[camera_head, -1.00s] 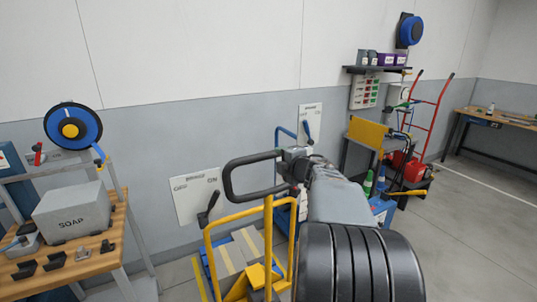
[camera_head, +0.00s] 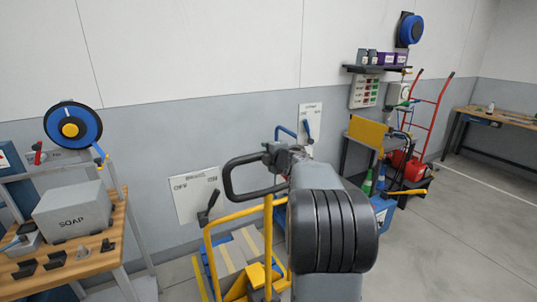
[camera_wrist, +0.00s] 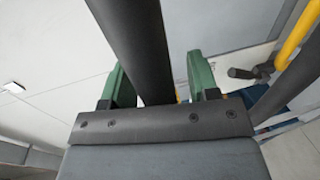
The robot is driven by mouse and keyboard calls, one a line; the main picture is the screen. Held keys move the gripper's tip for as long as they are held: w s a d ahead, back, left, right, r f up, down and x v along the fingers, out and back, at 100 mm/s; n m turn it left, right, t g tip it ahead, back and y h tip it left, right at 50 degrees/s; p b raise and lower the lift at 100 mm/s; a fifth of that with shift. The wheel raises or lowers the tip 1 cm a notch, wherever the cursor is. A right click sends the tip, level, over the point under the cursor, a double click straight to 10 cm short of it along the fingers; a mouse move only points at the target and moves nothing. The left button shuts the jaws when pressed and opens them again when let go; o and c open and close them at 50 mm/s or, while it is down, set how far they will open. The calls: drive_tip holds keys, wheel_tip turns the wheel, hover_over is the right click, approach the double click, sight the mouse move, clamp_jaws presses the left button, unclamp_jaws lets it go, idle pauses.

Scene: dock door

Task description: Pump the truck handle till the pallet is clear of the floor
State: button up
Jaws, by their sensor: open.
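The truck handle (camera_head: 229,182) is a dark rounded loop on top of a yellow post (camera_head: 268,235), in the middle of the head view. My gripper (camera_head: 276,160) is at the loop's right side, partly hidden by my own arm. In the wrist view its two green fingers (camera_wrist: 162,85) are apart, and the handle's dark bar (camera_wrist: 140,40) runs between them. The bar looks close to the left finger, with a gap to the right one; contact cannot be told. The pallet cannot be made out clearly, nor its height above the floor.
A yellow tubular frame (camera_head: 208,252) stands around the post. A wall panel (camera_head: 190,198) with a dark lever is behind it. A wooden bench (camera_head: 115,240) with a grey SOAP box (camera_head: 72,212) is left. A cart and red hand truck (camera_head: 436,118) stand right; the right floor is open.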

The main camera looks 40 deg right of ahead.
clamp_jaws()
idle(0.3)
drive_tip(key=shift+s, duration=0.1)
